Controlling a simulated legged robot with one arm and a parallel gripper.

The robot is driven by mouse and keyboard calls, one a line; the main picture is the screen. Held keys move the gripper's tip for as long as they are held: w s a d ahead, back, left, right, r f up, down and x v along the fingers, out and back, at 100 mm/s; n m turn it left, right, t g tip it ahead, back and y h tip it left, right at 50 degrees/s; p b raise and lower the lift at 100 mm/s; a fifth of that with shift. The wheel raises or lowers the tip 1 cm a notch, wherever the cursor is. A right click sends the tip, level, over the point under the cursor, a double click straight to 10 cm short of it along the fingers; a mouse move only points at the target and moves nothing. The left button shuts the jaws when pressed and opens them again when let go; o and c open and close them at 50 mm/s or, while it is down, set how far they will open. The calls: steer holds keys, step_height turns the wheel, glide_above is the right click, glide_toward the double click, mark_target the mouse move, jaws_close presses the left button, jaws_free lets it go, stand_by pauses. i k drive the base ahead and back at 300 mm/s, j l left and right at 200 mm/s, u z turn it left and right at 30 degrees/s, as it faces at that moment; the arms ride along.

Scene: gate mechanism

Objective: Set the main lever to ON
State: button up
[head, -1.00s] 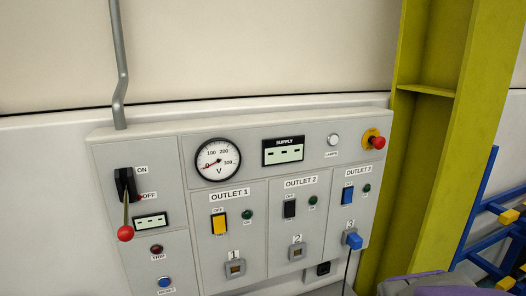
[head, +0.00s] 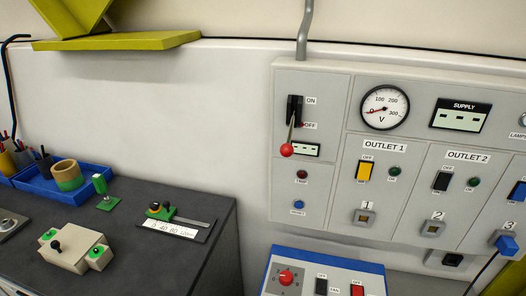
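The main lever (head: 291,133) is on the upper left of the grey wall panel (head: 337,190). It has a black housing and a metal rod that ends in a red ball (head: 287,150). The rod points down, with the ball below the OFF label (head: 309,125). The ON label (head: 311,100) is above, beside the top of the housing. My gripper is not in view, and nothing touches the lever.
A dark bench (head: 190,246) on the left holds a blue tray (head: 97,175), a beige button box (head: 75,248) and a slider device (head: 165,220). A blue-edged control box (head: 330,262) stands below the panel.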

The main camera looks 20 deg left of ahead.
mark_target(287, 150)
steer(key=u, duration=0.95)
steer(key=k+l+z, duration=0.1)
steer(key=k+l, duration=0.8)
steer(key=k, duration=0.1)
